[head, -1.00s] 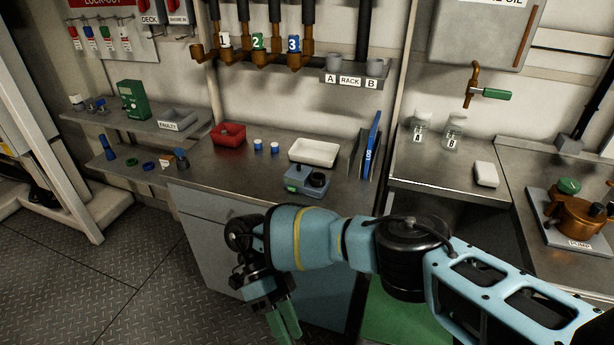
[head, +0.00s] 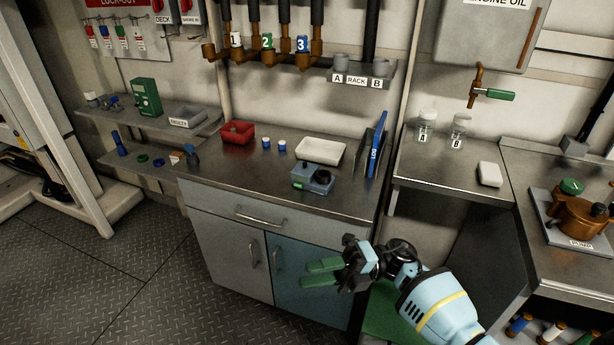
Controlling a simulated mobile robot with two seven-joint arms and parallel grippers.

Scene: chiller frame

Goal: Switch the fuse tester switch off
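A green upright box (head: 146,97) with small details on its front stands on the upper left shelf. A blue-grey box (head: 313,178) with a black round part on top and a small green patch on its front sits on the bench near its front edge. No label shows which is the fuse tester, and the switch's position is too small to tell. My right gripper (head: 306,275) has its two green fingers apart with nothing between them. It is in front of the cabinet doors, below the bench top, clear of both boxes. My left gripper is out of view.
The bench holds a red bin (head: 237,132), two blue-capped cylinders, a white tray (head: 320,151) and a blue log binder (head: 376,145). A grey FAULTY tray (head: 188,117) is beside the green box. Copper pipes (head: 268,50) and a rack (head: 361,78) overhang the bench. The floor is clear.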

